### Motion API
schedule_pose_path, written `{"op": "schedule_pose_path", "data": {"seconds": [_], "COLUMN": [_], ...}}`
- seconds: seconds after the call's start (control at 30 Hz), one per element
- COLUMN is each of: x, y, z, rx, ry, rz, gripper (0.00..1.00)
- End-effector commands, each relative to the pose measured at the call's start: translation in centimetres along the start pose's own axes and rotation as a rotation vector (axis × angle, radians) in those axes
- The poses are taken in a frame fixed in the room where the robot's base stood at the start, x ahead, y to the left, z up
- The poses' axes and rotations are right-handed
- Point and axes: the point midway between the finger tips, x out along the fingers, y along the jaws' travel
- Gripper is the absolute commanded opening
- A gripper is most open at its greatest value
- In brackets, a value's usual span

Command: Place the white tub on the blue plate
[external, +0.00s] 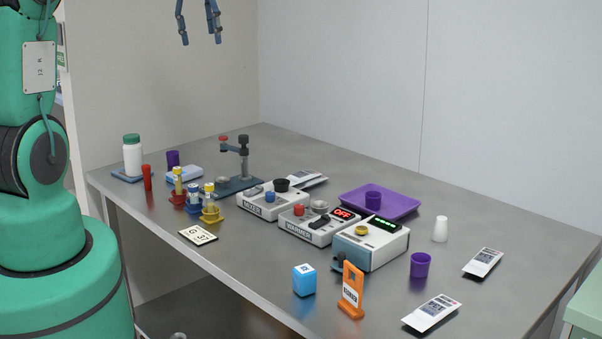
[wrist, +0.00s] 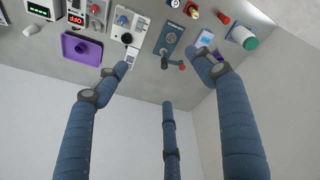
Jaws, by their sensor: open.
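The white tub (external: 133,158) with a green lid stands upright at the far left of the table. A flat blue plate (external: 117,176) shows under its base, and the tub appears to stand on it. In the wrist view the tub (wrist: 238,33) is at the upper right. My gripper (external: 200,41) is high above the table, well apart from the tub, near the top of the external view. Its blue fingers (wrist: 165,78) are spread, with nothing between them.
A purple cup (external: 172,158), a red tube (external: 147,177) and a light-blue box (external: 186,174) are near the tub. Several capped vials and a metal stand (external: 240,186) are to the right. Devices, a purple tray (external: 350,203) and a white cup (external: 440,229) are farther right.

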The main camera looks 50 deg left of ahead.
Motion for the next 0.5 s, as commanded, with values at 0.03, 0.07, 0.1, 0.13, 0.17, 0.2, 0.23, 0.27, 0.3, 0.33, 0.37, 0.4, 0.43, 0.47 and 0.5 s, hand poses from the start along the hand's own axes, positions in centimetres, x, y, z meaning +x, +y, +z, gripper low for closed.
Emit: {"op": "schedule_pose_path", "data": {"seconds": [0.03, 0.07, 0.1, 0.13, 0.17, 0.2, 0.23, 0.27, 0.3, 0.33, 0.37, 0.4, 0.43, 0.47, 0.5], "x": [-1.2, -1.9, -2.6, -3.1, -3.7, -4.4, -4.9, -5.4, -6.0, -6.5, -6.9, -7.5, -7.9, -8.3, -8.8], "y": [0.2, 0.4, 0.4, 0.5, 0.5, 0.5, 0.4, 0.4, 0.3, 0.2, 0.1, -0.1, -0.2, -0.4, -0.6], "z": [1.7, 2.5, 3.7, 4.6, 5.5, 6.7, 7.5, 8.4, 9.6, 10.5, 11.3, 12.5, 13.4, 14.2, 15.3], "rx": [0.040, 0.063, 0.093, 0.116, 0.140, 0.169, 0.193, 0.216, 0.246, 0.269, 0.292, 0.322, 0.346, 0.368, 0.398], "ry": [0.006, 0.010, 0.013, 0.016, 0.019, 0.022, 0.025, 0.028, 0.032, 0.035, 0.038, 0.042, 0.046, 0.049, 0.053], "rz": [0.010, 0.016, 0.022, 0.027, 0.032, 0.038, 0.043, 0.048, 0.055, 0.060, 0.065, 0.071, 0.077, 0.081, 0.088], "gripper": [0.69, 0.69, 0.69, 0.69, 0.69, 0.69, 0.69, 0.69, 0.69, 0.69, 0.69, 0.69, 0.69, 0.69, 0.69]}}
